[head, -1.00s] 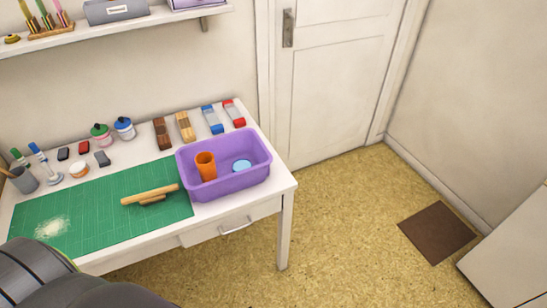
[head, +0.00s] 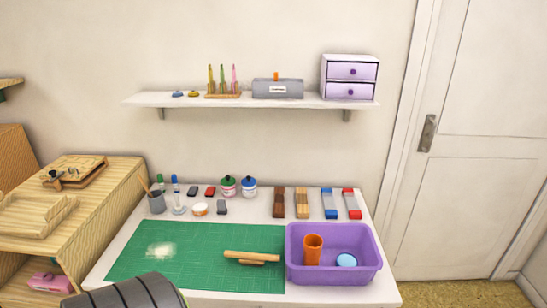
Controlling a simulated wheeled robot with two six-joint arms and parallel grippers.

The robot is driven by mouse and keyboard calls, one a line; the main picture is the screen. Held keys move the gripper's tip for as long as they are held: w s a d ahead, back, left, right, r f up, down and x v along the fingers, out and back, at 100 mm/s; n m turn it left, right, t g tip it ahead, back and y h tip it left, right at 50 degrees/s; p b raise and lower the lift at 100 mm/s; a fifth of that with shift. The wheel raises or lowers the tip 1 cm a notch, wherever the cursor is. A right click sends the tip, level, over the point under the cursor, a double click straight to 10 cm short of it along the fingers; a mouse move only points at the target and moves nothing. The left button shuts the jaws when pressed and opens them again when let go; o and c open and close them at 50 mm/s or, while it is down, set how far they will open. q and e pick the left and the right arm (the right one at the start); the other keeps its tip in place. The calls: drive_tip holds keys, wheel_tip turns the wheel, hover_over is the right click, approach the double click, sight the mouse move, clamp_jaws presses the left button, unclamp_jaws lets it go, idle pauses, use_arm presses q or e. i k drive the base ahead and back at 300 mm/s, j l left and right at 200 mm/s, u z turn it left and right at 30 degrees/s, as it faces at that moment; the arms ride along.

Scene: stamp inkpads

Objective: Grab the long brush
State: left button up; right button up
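A long wooden piece (head: 251,257) lies on the right part of the green cutting mat (head: 200,275), with a shorter wooden part along its front; I cannot tell whether it is a brush. A grey cup (head: 157,204) at the table's back left holds thin sticks, perhaps brush handles, too small to tell. Neither of my grippers shows in the head view. A dark, ribbed, rounded part of my arm (head: 130,294) shows at the bottom left and covers the mat's front left edge.
A purple tub (head: 371,272) on the table's right holds an orange cup (head: 312,248) and a light blue disc (head: 346,260). Jars, blocks and stamps line the table's back. A wooden shelf unit (head: 112,205) stands at left. A wall shelf (head: 230,100) hangs above. Much of the mat is clear.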

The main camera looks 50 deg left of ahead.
sight(248, 259)
drive_tip(key=u, duration=0.4)
drive_tip(key=k+u, duration=0.15)
drive_tip(key=u, duration=0.7)
drive_tip(key=k+j+u, duration=0.1)
drive_tip(key=u, duration=0.3)
